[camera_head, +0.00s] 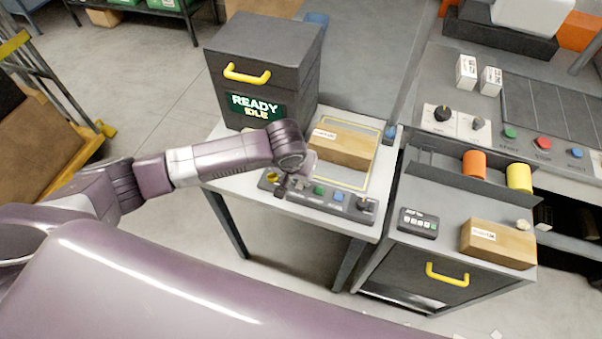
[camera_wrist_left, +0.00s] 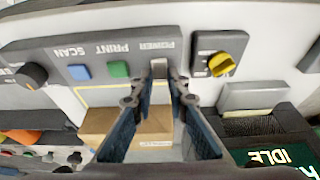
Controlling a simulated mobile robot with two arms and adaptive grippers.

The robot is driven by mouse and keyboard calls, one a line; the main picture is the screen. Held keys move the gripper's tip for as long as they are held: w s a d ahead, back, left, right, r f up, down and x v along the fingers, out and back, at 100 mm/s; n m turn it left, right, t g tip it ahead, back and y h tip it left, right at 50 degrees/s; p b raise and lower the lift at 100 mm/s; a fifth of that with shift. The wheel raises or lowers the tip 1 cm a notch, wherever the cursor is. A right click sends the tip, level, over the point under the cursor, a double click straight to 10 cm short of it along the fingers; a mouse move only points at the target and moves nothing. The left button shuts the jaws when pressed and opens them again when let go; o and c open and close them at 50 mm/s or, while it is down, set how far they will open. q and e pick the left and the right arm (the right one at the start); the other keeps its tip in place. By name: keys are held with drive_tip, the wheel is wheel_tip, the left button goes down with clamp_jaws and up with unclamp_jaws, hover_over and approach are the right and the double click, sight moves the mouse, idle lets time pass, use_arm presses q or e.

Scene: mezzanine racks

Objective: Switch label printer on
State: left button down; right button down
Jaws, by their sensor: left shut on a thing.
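The label printer (camera_head: 285,75) is a dark box with a yellow handle and a screen (camera_head: 257,107) that reads READY IDLE. A control panel (camera_head: 345,207) lies along the table's front edge. My left gripper (camera_wrist_left: 160,78) is shut on the power switch (camera_wrist_left: 160,67), a small grey lever under the POWER label, upside down in the wrist view. In the head view my left gripper (camera_head: 290,186) is at the panel and its arm hides the switch. A yellow knob (camera_wrist_left: 221,64), a green PRINT button (camera_wrist_left: 118,69) and a blue SCAN button (camera_wrist_left: 79,72) sit beside it. My right gripper is out of view.
A cardboard box (camera_head: 342,147) lies in a yellow outline behind the panel. A black knob (camera_head: 364,204) is at the panel's right end. To the right, a cabinet (camera_head: 425,255) carries another box (camera_head: 497,243) and a small keypad (camera_head: 418,222).

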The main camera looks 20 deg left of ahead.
use_arm(q)
drive_tip(key=c, duration=2.2)
unclamp_jaws()
drive_tip(key=shift+o, duration=0.2)
drive_tip(key=v, duration=1.2)
drive_tip(key=shift+s, duration=0.1)
